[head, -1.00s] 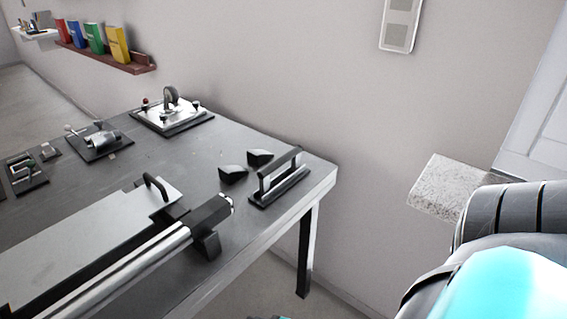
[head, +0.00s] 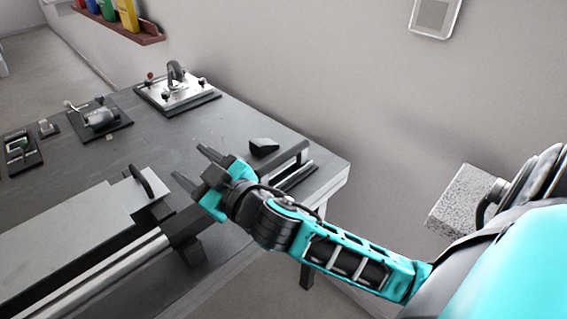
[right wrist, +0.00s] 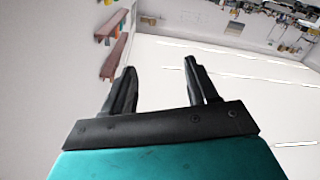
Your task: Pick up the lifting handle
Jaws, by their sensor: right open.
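My left gripper is not in view.
A dark wedge-shaped block (head: 263,146) sits beside the handle. A long metal plate assembly (head: 75,230) with a small upright grip lies at the front left. Fixtures (head: 178,92) stand along the back of the table (head: 150,140). A speckled block (head: 458,200) is at the right.

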